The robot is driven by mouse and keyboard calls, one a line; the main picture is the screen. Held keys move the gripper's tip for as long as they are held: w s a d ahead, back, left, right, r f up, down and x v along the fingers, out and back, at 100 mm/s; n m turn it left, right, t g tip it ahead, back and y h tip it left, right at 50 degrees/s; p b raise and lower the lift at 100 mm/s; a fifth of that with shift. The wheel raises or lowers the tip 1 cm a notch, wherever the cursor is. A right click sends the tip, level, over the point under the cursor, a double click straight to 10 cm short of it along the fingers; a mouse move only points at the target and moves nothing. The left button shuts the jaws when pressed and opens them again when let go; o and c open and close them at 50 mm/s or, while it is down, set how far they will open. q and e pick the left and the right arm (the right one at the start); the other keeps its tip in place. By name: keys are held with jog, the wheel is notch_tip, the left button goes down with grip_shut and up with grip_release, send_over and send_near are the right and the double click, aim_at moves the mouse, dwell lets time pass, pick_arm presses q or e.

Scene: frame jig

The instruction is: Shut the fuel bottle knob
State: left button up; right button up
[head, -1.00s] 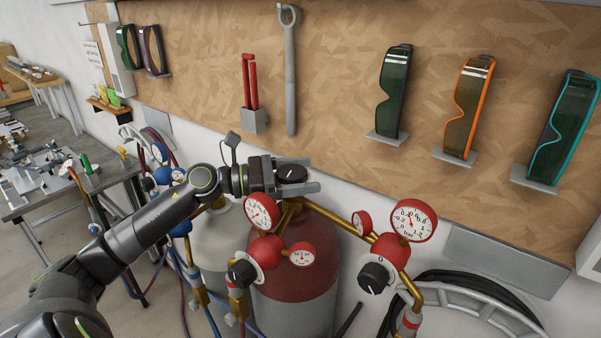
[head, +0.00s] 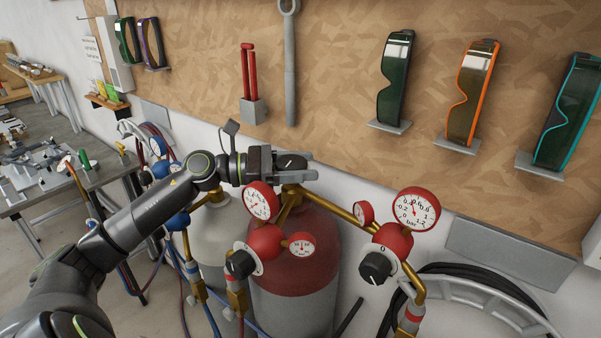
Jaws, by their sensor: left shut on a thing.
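The fuel bottle (head: 318,245) is the red-topped cylinder with a grey lower body, at the middle of the head view. Its black round knob (head: 291,161) sits on top, above the brass valve. My left gripper (head: 305,166) reaches in from the left, its two fingers on either side of the knob and shut on it. A light mark shows on the knob's top face. The knob's sides are partly hidden by the fingers. My right gripper is not in view.
Red gauges and regulators (head: 265,242) with black dials stand just below the gripper; another gauge (head: 415,209) is to the right. A pale cylinder (head: 210,235) stands left.

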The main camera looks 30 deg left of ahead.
pick_arm(q)
jog(key=m+g+h+b, duration=0.1)
jog(key=g+b, duration=0.1)
jog(key=b, duration=0.1)
jog(key=m+g+h+b, duration=0.1)
jog(key=m+g+b, duration=0.1)
jog(key=g+b, duration=0.1)
jog(key=m+g+h+b, duration=0.1)
jog(key=m+g+b, duration=0.1)
jog(key=b, duration=0.2)
jog(key=shift+s+d+f+g+h, duration=0.2)
jog(key=shift+s+g+h, duration=0.1)
jog(key=shift+s, duration=0.05)
jog(key=m+g+b, duration=0.1)
jog(key=g, duration=0.1)
jog(key=m+g+b, duration=0.1)
jog(key=shift+s+r+m+g, duration=0.15)
jog(key=shift+s+m+g, duration=0.05)
jog(key=shift+m+g, duration=0.2)
jog(key=shift+s+m+g+b, duration=0.15)
jog(key=shift+m+g+b, duration=0.25)
jog(key=shift+m+g, duration=0.9)
jog(key=shift+g, duration=0.6)
jog(key=o, duration=1)
jog(key=shift+n+t, duration=0.3)
